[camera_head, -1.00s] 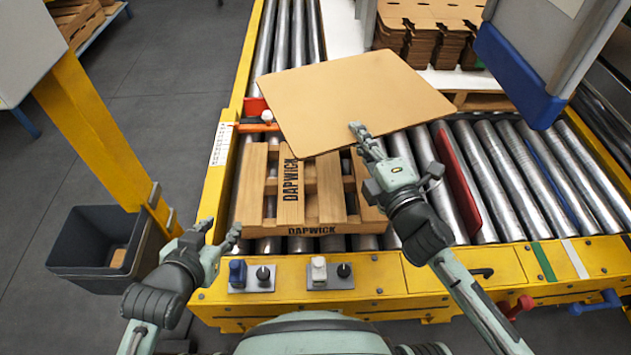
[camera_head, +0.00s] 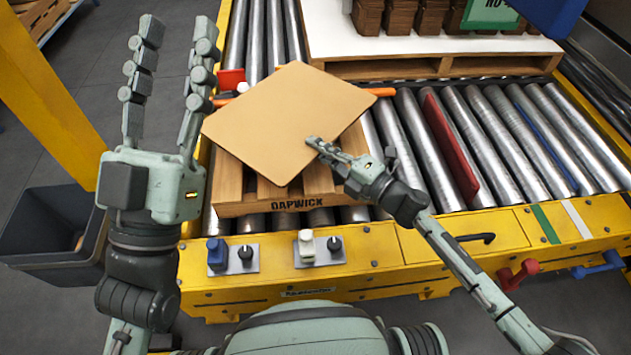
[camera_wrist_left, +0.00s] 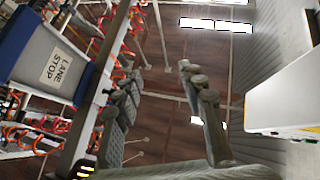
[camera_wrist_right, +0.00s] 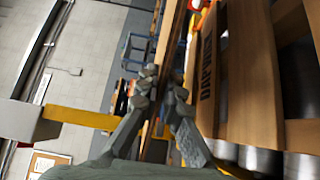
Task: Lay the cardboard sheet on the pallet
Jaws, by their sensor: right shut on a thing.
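The tan cardboard sheet (camera_head: 285,115) is above the wooden pallet (camera_head: 245,197) in the head view, turned diagonally and covering much of it. My right gripper (camera_head: 318,146) is shut on the sheet's near right edge. In the right wrist view the fingers (camera_wrist_right: 160,100) pinch the sheet (camera_wrist_right: 170,45) seen edge-on, with the pallet (camera_wrist_right: 250,80) beside it. Whether the sheet touches the pallet is unclear. My left gripper (camera_head: 170,75) is raised at the left, fingers up and apart, open and empty; the left wrist view (camera_wrist_left: 160,100) also shows it empty.
The pallet rests on conveyor rollers (camera_head: 420,140) within a yellow frame (camera_head: 450,240). Red stops (camera_head: 230,80) stand near its far left corner. A red divider (camera_head: 450,150) runs to the right. A dark bin (camera_head: 50,225) is left.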

